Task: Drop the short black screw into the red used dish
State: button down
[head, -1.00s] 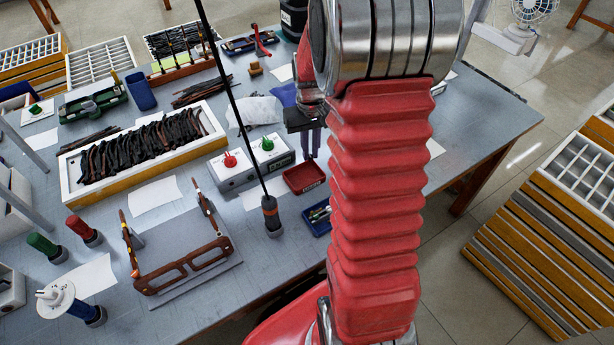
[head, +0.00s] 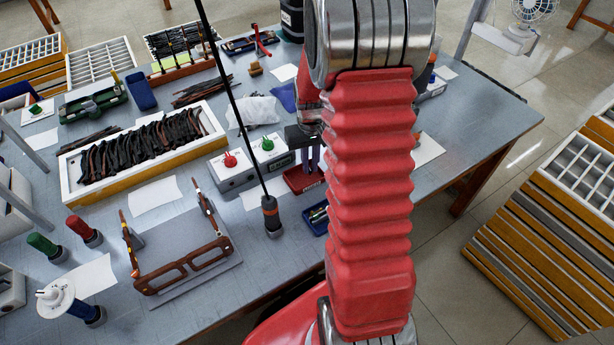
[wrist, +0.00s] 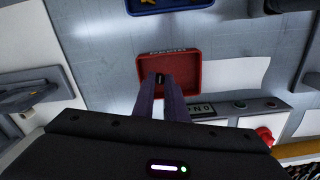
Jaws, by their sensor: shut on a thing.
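The red used dish (head: 296,183) sits on the grey bench, partly covered by my gripper in the head view. It also shows in the wrist view (wrist: 184,66), with a lettered label on its rim. My gripper (wrist: 160,83) points down over the dish, its fingertips within the dish's outline. It is shut on the short black screw (wrist: 158,78), a small dark bit between the tips. In the head view my gripper (head: 309,170) is at the dish, and the screw cannot be made out. The exact height of the tips above the dish floor is unclear.
A blue dish (head: 316,217) with small items stands close in front of the red one. Boxes with a green knob (head: 267,144) and a red knob (head: 230,160) stand to the left. A dark-handled tool (head: 271,216) stands upright near the front.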

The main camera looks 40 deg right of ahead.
jog(key=c, duration=1.7)
grip_release()
notch_tip(320, 180, up, 14)
jog(key=shift+f, duration=0.15)
jog(key=shift+s+a+r+n+t, duration=0.8)
jog(key=shift+s+a+r, duration=1.5)
jog(key=shift+a, duration=1.35)
jog(key=shift+s+a+r+n+t, duration=0.4)
jog(key=shift+s+a+r+t, duration=0.9)
jog(key=shift+s+a, duration=2.05)
jog(key=shift+s+a+r+n+t, duration=0.65)
jog(key=shift+s+a+r, duration=1.6)
jog(key=shift+a, duration=1.75)
